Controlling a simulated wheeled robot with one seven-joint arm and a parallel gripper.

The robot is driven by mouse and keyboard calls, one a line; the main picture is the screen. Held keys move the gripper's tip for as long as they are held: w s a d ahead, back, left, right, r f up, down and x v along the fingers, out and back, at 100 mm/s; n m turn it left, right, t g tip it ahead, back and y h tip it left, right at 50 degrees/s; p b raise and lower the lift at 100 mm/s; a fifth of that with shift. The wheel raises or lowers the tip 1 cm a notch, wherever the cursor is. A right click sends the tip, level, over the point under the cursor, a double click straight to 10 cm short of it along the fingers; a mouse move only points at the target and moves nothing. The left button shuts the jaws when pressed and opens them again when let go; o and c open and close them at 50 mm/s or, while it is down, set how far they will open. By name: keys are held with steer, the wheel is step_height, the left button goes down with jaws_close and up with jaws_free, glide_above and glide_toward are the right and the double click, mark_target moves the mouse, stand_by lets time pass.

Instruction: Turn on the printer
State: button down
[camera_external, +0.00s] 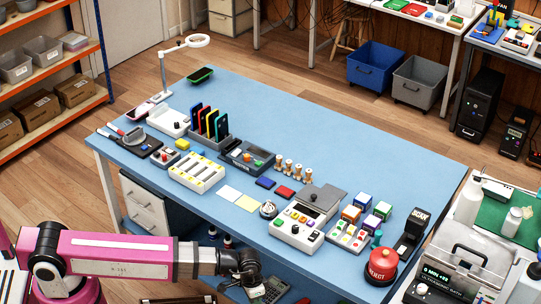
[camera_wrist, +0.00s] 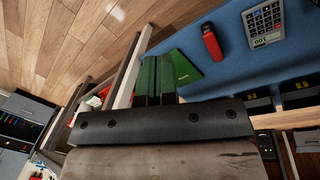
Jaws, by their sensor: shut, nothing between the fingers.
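A white device with coloured buttons and a grey raised lid (camera_external: 300,230) stands on the blue table near its front edge, in the external view. It may be the printer, but I cannot tell for sure, and its power switch cannot be made out. My gripper (camera_external: 245,276) is low in front of the table's front edge, to the left of and below that device, and apart from it. No device like the white one shows in the wrist view.
The blue table (camera_external: 310,120) holds phones in a rack (camera_external: 208,125), stamps, coloured cubes and a red dome button (camera_external: 381,265). Below the front edge a calculator (camera_external: 272,289) lies close to my gripper. The calculator (camera_wrist: 265,22) and a red bottle (camera_wrist: 212,42) show in the wrist view.

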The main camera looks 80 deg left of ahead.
steer(key=w+d+r+n+h, duration=0.2)
steer(key=w+d+r+n, duration=0.15)
steer(key=w+r, duration=0.55)
step_height(320, 180, up, 29)
steer(key=n+y, duration=0.5)
steer(key=n, duration=1.6)
glide_above(316, 233)
steer(key=s+d, duration=0.2)
steer(key=shift+w+a+f, duration=0.15)
steer(key=shift+w+a, duration=0.1)
steer(key=f, duration=0.4)
steer(key=w+a+f, duration=0.1)
steer(key=f, duration=0.9)
steer(key=shift+w+a, duration=0.15)
steer(key=shift+w, duration=0.05)
